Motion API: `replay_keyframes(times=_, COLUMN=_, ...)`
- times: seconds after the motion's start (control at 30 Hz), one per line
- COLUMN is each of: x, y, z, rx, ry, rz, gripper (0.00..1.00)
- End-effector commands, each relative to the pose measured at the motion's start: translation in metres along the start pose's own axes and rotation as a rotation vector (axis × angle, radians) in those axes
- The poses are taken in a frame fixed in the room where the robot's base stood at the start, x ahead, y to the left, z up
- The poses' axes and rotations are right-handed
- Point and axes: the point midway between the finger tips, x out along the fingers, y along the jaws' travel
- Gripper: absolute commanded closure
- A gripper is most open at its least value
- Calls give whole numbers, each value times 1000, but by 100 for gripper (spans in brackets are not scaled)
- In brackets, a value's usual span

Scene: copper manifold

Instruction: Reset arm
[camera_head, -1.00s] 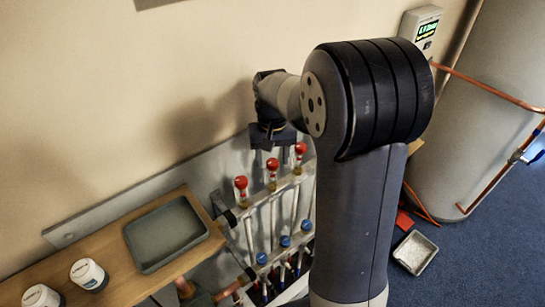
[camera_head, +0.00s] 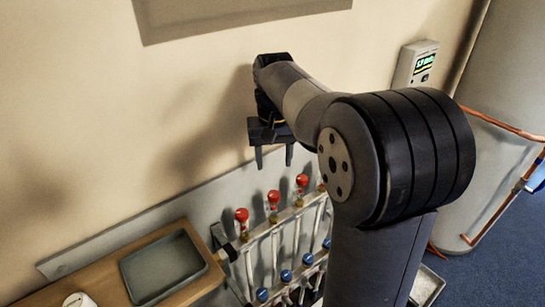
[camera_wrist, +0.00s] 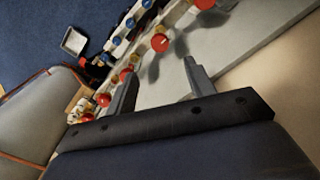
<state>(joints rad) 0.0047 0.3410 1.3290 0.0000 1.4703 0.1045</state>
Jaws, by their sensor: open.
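My gripper (camera_head: 274,158) is open and empty, with its two fingers pointing down in the head view. It hangs in front of the wall, above the manifold's row of red knobs. The manifold (camera_head: 287,222) has several red knobs (camera_head: 274,197) on top and blue knobs (camera_head: 286,276) lower down. My arm hides part of the manifold's right side. In the wrist view the open fingers (camera_wrist: 160,85) stand apart with nothing between them, and the red and blue knobs lie beyond them.
A wooden shelf with a grey tray (camera_head: 163,266) is at lower left, with a white jar (camera_head: 78,300) at the edge. A small display box (camera_head: 417,65) hangs on the wall near a large grey tank (camera_head: 480,180). A pale tray (camera_head: 427,285) lies on the blue floor.

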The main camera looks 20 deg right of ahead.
Motion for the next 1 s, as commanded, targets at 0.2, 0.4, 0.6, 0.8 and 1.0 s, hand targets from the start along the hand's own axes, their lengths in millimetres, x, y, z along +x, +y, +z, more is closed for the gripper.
replay_keyframes(times=0.2, x=14, y=0, z=0, rx=0, ry=-3, rz=0, gripper=49)
replay_keyframes(times=0.4, x=49, y=0, z=1, rx=0, ry=-7, rz=1, gripper=49)
replay_keyframes(times=0.6, x=86, y=0, z=1, rx=0, ry=-6, rz=1, gripper=49)
replay_keyframes(times=0.8, x=110, y=0, z=1, rx=0, ry=-4, rz=0, gripper=49)
replay_keyframes(times=1.0, x=109, y=0, z=0, rx=40, ry=-1, rz=0, gripper=49)
